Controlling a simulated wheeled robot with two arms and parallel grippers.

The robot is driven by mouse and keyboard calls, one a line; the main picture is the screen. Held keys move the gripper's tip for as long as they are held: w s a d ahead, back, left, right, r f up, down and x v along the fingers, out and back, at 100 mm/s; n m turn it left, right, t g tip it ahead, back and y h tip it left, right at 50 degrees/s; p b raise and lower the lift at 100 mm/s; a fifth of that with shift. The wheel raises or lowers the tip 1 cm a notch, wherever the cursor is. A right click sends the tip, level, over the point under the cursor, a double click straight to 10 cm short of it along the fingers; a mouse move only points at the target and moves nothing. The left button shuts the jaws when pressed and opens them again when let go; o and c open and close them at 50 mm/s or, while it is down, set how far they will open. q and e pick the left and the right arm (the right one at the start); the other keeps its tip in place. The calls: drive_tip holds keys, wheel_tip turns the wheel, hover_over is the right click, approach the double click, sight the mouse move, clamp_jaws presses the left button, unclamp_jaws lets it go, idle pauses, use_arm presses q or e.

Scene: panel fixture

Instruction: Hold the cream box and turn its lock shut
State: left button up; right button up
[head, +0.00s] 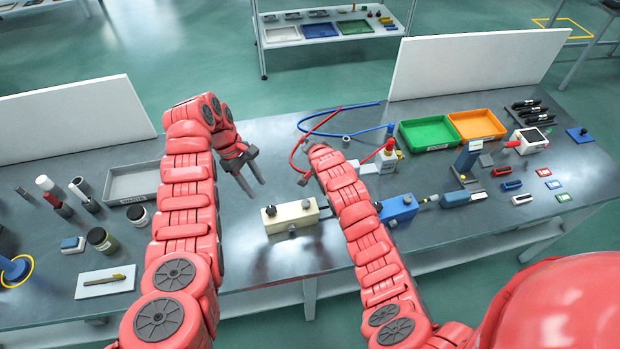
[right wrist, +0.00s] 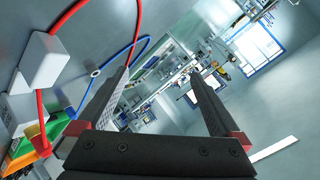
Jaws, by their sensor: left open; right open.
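The cream box (head: 291,217) sits on the grey bench in the middle of the head view, with dark knobs on its top. Which part is the lock I cannot tell. My left gripper (head: 260,194) is open and empty, above and to the left of the box, its fingers pointing down towards the bench. It appears apart from the box. My right arm passes just right of the box, its gripper mostly hidden in the head view. In the right wrist view my right gripper (right wrist: 160,73) is open with nothing between its fingers; the cream box is not seen there.
A blue box (head: 398,208) stands right of my right arm. Red and blue hoses (head: 330,128) lie behind. Green (head: 427,134) and orange (head: 478,124) trays are at the back right. A grey tray (head: 131,184) and several jars are left.

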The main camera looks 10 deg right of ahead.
drive_tip(key=s+f+m+g+h, duration=0.1)
drive_tip(key=s+m+g, duration=0.3)
drive_tip(key=g, duration=0.2)
wheel_tip(320, 180, up, 2)
drive_tip(key=r+m+g, duration=0.1)
drive_tip(key=m+g, duration=0.3)
drive_tip(key=g, duration=0.2)
hover_over(310, 212)
drive_tip(key=w, duration=0.2)
wheel_tip(310, 212, down, 18)
drive_tip(key=shift+d+r, duration=0.15)
drive_tip(key=shift+r, duration=0.05)
drive_tip(key=shift+w, duration=0.1)
clamp_jaws()
